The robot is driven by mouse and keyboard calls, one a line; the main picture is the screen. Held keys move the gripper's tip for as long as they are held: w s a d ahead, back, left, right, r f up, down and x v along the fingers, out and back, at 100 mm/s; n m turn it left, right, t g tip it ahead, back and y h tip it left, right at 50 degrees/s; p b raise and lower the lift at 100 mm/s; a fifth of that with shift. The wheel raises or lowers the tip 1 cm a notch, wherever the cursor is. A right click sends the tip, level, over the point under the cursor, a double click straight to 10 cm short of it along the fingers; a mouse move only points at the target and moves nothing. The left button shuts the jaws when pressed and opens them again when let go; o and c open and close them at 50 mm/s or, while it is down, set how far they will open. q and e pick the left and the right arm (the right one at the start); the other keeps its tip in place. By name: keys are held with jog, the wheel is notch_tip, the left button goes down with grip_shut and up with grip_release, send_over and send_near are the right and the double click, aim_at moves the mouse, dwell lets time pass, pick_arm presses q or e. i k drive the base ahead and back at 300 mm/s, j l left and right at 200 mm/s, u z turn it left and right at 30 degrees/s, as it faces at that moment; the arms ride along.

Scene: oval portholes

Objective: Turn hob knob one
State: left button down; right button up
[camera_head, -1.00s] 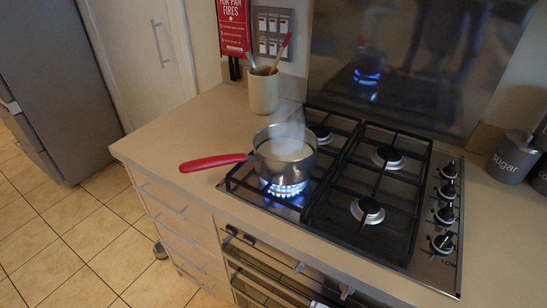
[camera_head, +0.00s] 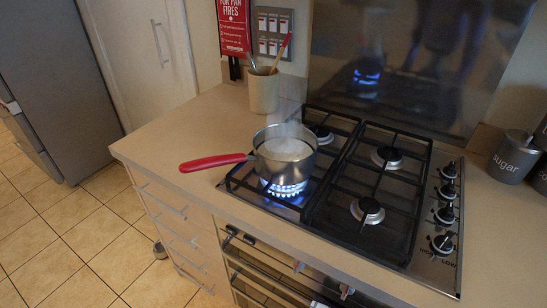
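The gas hob (camera_head: 352,248) is set into the counter, with several black knobs in a column along its right side. The knobs include the top one (camera_head: 449,171), one below it (camera_head: 447,192), another (camera_head: 445,215) and the front one (camera_head: 442,243). I cannot tell which is knob one. The front left burner burns with a blue flame (camera_head: 284,188) under a steaming metal saucepan (camera_head: 287,151) with a red handle pointing left. The other burners show no flame. Neither of my grippers is in view.
A beige utensil pot (camera_head: 264,91) stands behind the hob at the left. A grey sugar canister (camera_head: 513,157) stands at the right. The red saucepan handle (camera_head: 214,162) sticks out over the counter (camera_head: 178,130). Oven doors are below the hob.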

aim_at(443, 242)
jog(key=z, duration=1.35)
